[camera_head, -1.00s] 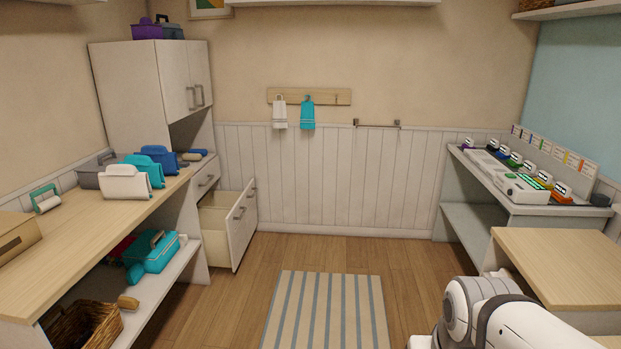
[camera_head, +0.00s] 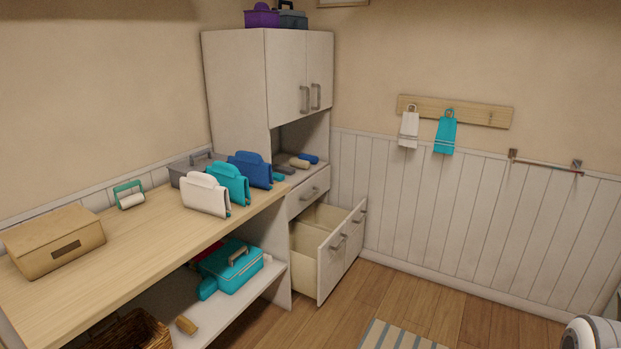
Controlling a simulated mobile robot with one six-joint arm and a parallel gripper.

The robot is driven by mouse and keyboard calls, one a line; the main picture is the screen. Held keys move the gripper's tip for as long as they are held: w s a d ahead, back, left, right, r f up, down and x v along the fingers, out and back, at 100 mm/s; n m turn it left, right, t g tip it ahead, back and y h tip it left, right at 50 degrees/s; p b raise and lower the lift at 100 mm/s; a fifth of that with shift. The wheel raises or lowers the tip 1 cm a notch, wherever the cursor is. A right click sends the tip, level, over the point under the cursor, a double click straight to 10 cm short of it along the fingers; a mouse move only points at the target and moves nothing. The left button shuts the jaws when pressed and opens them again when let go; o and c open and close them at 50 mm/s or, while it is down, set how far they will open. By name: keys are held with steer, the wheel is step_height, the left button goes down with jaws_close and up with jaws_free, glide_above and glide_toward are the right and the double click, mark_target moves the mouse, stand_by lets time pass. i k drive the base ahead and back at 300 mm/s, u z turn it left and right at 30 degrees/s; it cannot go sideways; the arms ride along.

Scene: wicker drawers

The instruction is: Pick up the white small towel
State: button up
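A small white towel (camera_head: 409,130) hangs from a hook on the wooden wall rack (camera_head: 480,113), to the left of a turquoise towel (camera_head: 445,135). A white folded cloth-like item (camera_head: 205,195) stands upright on the wooden counter, in front of a turquoise one (camera_head: 229,181) and a blue one (camera_head: 250,169); I cannot tell whether these are towels. Only a white rounded part of my arm shows at the bottom right corner. My gripper is out of the picture, far from the hanging towel.
The wooden counter (camera_head: 110,262) runs along the left, with a tan box (camera_head: 54,240) on it. A tall white cabinet (camera_head: 238,90) stands in the corner. Below it a drawer (camera_head: 340,254) is pulled out over the floor. Open floor (camera_head: 440,300) lies to its right.

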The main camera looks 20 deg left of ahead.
mark_target(200, 192)
steer(key=u, duration=0.35)
steer(key=i, duration=1.65)
steer(key=u, duration=1.4)
steer(key=i, duration=1.4)
steer(key=u, duration=0.8)
steer(key=i, duration=0.55)
steer(key=u, duration=0.25)
